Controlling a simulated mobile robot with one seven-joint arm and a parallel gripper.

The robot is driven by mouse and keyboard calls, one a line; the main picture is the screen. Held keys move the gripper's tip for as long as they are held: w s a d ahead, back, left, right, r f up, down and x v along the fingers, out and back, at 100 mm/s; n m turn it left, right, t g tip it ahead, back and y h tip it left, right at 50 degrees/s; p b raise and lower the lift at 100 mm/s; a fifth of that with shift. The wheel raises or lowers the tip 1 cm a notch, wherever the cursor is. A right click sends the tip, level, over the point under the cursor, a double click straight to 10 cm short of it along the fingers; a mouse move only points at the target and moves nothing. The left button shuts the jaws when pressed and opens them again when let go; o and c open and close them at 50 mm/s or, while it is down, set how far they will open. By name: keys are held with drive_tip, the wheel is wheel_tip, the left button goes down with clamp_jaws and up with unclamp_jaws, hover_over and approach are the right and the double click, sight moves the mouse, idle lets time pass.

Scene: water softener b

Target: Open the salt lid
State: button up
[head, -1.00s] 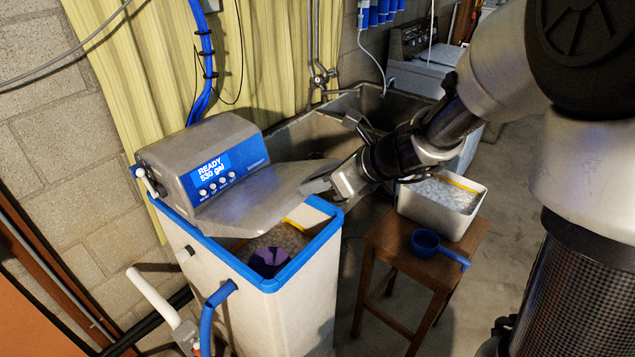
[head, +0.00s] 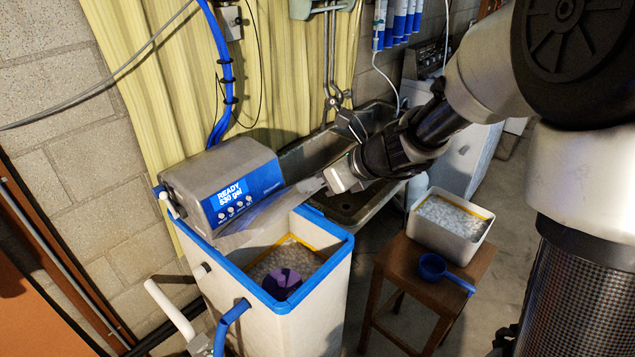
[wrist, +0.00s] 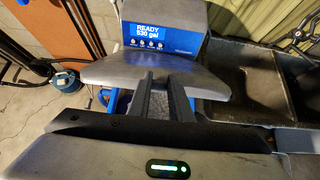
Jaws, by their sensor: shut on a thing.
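The grey salt lid (head: 268,215) is hinged at the front of the softener's control head (head: 224,186) and stands tilted up over the white tank (head: 305,312). My gripper (head: 327,184) is shut on the lid's free right edge. In the wrist view my two fingers (wrist: 167,98) reach to the front edge of the lid (wrist: 155,69). Below the lid, the blue-rimmed opening shows pale salt (head: 290,258) and a round purple thing (head: 281,284). The far left part of the opening is hidden by the lid.
A wooden stool (head: 400,262) to the right holds a white bin of pale granules (head: 450,216) and a blue scoop (head: 433,267). A dark sink (head: 365,205) is behind the tank. A blue hose (head: 228,325) hangs at the tank's front left.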

drive_tip(key=shift+w+r, duration=0.1)
drive_tip(key=shift+r, duration=0.05)
drive_tip(key=shift+w+a+r+p, duration=0.2)
drive_tip(key=shift+a+r+p, duration=0.1)
drive_tip(key=shift+r+p, duration=0.25)
drive_tip(key=shift+w+a+r+p, duration=0.3)
drive_tip(key=shift+a+r+p, duration=0.15)
drive_tip(key=shift+a+p, duration=0.05)
drive_tip(key=shift+w+a+r, duration=0.1)
drive_tip(key=shift+w+a, duration=0.1)
drive_tip(key=shift+w+a+r, duration=0.65)
drive_tip(key=shift+a+r, duration=0.15)
drive_tip(key=shift+r, duration=0.05)
drive_tip(key=shift+w+a+r, duration=0.65)
drive_tip(key=shift+a+r, duration=0.15)
drive_tip(key=shift+r, duration=0.05)
drive_tip(key=w+a+r, duration=0.3)
drive_tip(key=w+a, duration=0.1)
drive_tip(key=a, duration=0.2)
drive_tip(key=shift+w+a+r, duration=0.15)
drive_tip(key=shift+w+r, duration=0.2)
drive_tip(key=shift+w, duration=0.05)
